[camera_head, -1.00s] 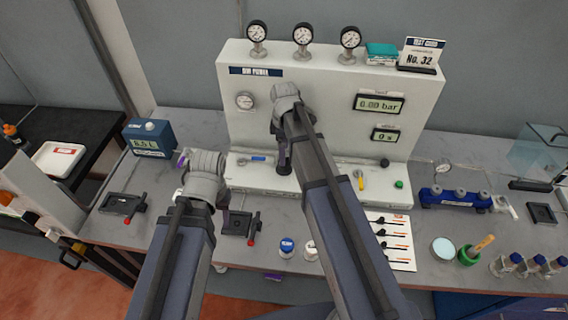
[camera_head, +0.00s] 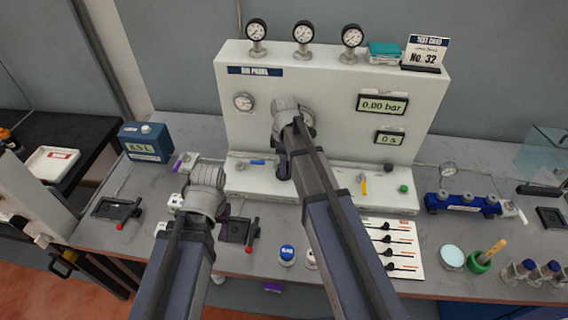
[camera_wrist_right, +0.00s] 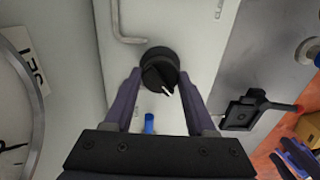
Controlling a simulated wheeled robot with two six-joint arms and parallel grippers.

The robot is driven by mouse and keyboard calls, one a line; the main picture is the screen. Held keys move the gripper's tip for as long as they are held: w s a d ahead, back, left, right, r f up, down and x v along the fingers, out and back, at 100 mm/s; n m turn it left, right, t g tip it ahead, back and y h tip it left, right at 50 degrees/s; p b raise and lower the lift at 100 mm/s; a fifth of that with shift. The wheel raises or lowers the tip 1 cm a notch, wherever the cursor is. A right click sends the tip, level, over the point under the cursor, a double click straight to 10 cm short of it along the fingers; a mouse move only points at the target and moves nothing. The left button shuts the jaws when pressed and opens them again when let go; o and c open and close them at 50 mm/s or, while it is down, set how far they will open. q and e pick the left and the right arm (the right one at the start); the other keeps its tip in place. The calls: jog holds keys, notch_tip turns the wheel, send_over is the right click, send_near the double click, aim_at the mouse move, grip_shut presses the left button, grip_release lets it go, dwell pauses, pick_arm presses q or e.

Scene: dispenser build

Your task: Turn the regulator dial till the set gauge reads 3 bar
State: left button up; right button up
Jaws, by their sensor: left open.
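The regulator dial (camera_wrist_right: 160,68) is a round black knob with a white pointer mark, seen in the right wrist view. My right gripper (camera_wrist_right: 160,76) has its fingers on either side of the knob; they look spread, and I cannot make out firm contact. A large gauge (camera_wrist_right: 18,105) beside a SET label (camera_wrist_right: 30,60) is cut off at the left; its reading is not legible. In the head view the right gripper (camera_head: 283,168) is at the bench panel and hides the knob. My left gripper (camera_head: 222,210) is open over the bench, mostly hidden by its wrist.
The white panel (camera_head: 330,75) has a display (camera_head: 382,103) reading 0.00 bar and several gauges on top. Black trays (camera_head: 118,208) with red-tipped levers lie at the front left. A blue manifold (camera_head: 462,203) stands right.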

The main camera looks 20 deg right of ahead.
grip_shut()
dwell(0.3)
jog(key=m, duration=1.5)
jog(key=shift+m, duration=2.5)
